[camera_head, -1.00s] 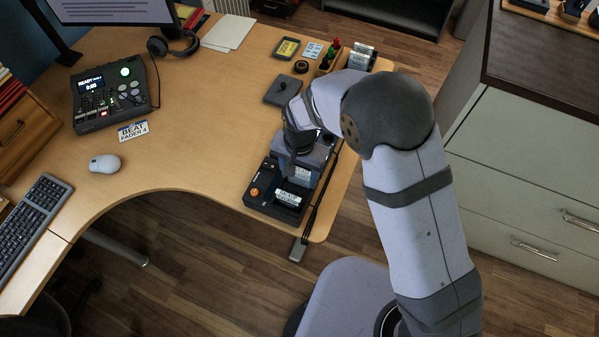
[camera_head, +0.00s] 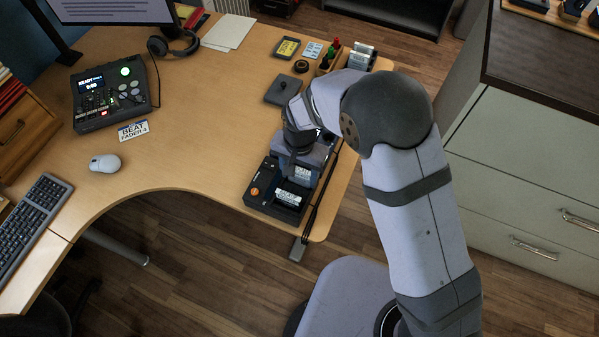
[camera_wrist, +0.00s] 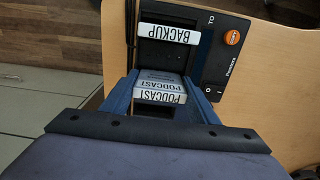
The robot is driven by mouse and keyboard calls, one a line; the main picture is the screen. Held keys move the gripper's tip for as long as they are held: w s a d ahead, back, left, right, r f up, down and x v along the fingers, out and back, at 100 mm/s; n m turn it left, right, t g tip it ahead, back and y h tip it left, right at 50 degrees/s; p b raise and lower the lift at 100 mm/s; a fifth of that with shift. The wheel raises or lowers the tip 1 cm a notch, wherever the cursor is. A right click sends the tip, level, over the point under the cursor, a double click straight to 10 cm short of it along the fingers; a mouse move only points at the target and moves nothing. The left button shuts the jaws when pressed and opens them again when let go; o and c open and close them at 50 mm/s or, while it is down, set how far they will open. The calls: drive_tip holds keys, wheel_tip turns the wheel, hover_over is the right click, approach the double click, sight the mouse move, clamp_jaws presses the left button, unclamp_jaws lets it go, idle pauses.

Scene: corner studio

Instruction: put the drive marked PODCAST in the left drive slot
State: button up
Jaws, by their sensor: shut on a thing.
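The PODCAST drive (camera_wrist: 160,94), with a white label, is between the two blue fingers of my gripper (camera_wrist: 159,100) in the wrist view. My gripper is shut on it. In the head view the drive (camera_head: 303,175) is over the rear part of the black drive dock (camera_head: 261,197) at the table edge. A dark opening shows right beside the drive in the wrist view. I cannot tell how far the drive is inside a slot. The BACKUP drive (camera_wrist: 167,34) sits in the dock's other slot, and it also shows in the head view (camera_head: 292,197).
An orange button (camera_wrist: 232,37) is on the dock. Cables run along the dock's right side to a grey plug (camera_head: 298,249) hanging off the table (camera_head: 200,130). A dark flat case (camera_head: 282,90) and a wooden rack (camera_head: 328,63) stand behind. The table's middle is clear.

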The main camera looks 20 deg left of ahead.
drive_tip(key=shift+f, duration=0.15)
drive_tip(key=shift+r, duration=0.35)
drive_tip(key=shift+r+p, duration=0.35)
drive_tip(key=shift+p, duration=0.2)
drive_tip(key=shift+f, duration=0.3)
idle(2.3)
drive_tip(key=shift+r, duration=0.3)
drive_tip(key=shift+r+p, duration=0.15)
drive_tip(key=shift+p, duration=0.25)
idle(0.5)
drive_tip(key=shift+f+b, duration=0.55)
drive_tip(key=shift+f, duration=0.35)
idle(0.4)
drive_tip(key=o, duration=0.8)
